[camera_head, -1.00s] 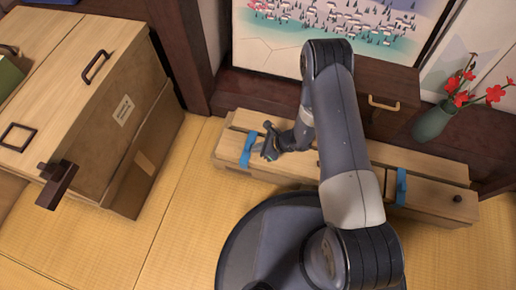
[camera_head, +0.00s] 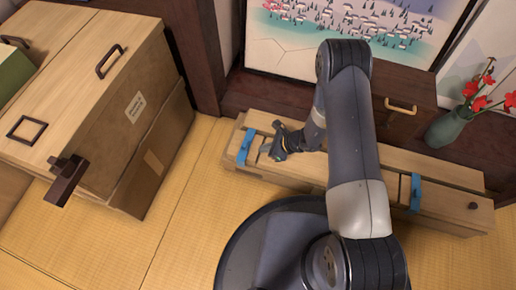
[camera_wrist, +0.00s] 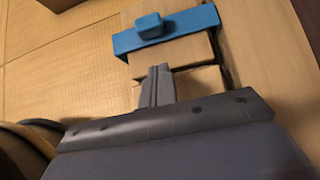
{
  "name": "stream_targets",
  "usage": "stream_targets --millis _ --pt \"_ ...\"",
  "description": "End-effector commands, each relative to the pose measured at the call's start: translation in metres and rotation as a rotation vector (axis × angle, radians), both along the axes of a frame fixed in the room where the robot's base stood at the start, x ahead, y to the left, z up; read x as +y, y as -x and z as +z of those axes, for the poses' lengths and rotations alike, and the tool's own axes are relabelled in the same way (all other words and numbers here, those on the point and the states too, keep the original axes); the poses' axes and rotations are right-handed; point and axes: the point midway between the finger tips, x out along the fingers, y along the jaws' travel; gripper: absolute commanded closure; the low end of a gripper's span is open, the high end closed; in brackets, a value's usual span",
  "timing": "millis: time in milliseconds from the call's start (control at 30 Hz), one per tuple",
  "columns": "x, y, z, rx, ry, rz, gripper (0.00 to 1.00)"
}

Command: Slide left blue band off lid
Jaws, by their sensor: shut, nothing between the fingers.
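The left blue band (camera_head: 246,147) goes across the left end of the long wooden lid (camera_head: 300,160). It also shows at the top of the wrist view as a flat blue strip with a raised block (camera_wrist: 168,29). My gripper (camera_head: 270,153) is shut and empty, just to the right of this band over the lid. In the wrist view the closed fingertips (camera_wrist: 160,72) point at the band, with a short stretch of bare wood between. I cannot tell whether they touch the lid. A second blue band (camera_head: 416,193) goes across the right part of the lid.
A large wooden chest (camera_head: 110,100) with dark handles stands at the left. A green vase with red flowers (camera_head: 450,128) stands at the right. A picture panel (camera_head: 300,50) stands behind the long box. Tatami floor (camera_head: 185,225) is clear between chest and box.

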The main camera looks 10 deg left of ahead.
Motion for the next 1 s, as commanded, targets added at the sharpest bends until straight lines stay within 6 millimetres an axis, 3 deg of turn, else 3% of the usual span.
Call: stream_targets --millis 33,100,400,600,1000 --pt "-0.010 0.000 0.017 -0.001 0.000 -0.006 1.00" --pt "-0.023 0.001 0.030 -0.001 0.000 -0.006 1.00" --pt "-0.061 0.005 0.065 0.001 0.001 -0.004 1.00" --pt "-0.069 0.007 0.070 0.003 0.002 -0.001 1.00" --pt "-0.067 0.006 0.067 0.002 0.003 0.001 1.00"
